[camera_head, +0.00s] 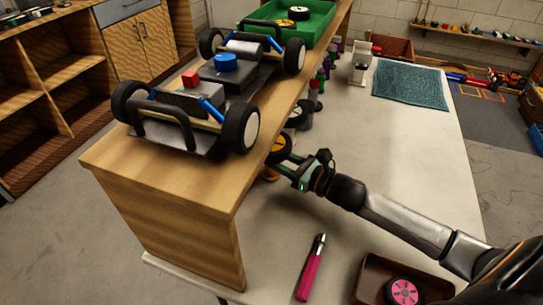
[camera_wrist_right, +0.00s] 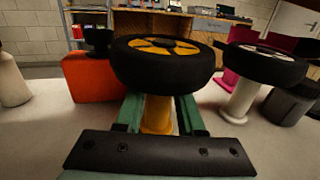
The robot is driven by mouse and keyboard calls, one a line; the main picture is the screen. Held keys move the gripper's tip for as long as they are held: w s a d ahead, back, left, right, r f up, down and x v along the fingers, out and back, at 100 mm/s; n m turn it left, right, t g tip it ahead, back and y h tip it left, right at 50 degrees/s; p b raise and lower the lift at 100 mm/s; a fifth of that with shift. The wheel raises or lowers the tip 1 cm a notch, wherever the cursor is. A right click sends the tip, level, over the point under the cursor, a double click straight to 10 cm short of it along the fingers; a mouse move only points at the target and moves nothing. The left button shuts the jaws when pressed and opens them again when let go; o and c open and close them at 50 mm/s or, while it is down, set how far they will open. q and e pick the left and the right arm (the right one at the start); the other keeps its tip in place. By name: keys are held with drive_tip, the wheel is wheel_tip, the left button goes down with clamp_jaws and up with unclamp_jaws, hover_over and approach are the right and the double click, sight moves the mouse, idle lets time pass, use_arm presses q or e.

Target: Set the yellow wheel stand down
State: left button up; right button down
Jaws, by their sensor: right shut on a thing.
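The yellow wheel stand (camera_wrist_right: 158,116) is upright between the green fingers of my right gripper (camera_head: 289,170), which is shut on its post. A black tyre with a yellow hub (camera_wrist_right: 160,62) sits on top of the stand; it also shows in the head view (camera_head: 279,148), beside the wooden shelf's right edge. A bit of the stand's yellow base (camera_head: 270,175) shows below my fingers. I cannot tell whether the base touches the white table (camera_head: 370,195). My left gripper is not in view.
The wooden shelf (camera_head: 215,188) carries an RC car chassis (camera_head: 232,78) and a green tray (camera_head: 322,22). Other stands are close by, including a white one with a wheel (camera_wrist_right: 240,100). A pink-handled tool (camera_head: 311,270) and a brown tray (camera_head: 372,275) lie in front. The table's middle is clear.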

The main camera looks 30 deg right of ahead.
drive_tip(key=c, duration=1)
unclamp_jaws()
drive_tip(key=shift+f, duration=0.2)
drive_tip(key=o, duration=0.5)
drive_tip(key=shift+r, duration=0.1)
drive_tip(key=shift+r, duration=0.15)
drive_tip(key=v, duration=1.2)
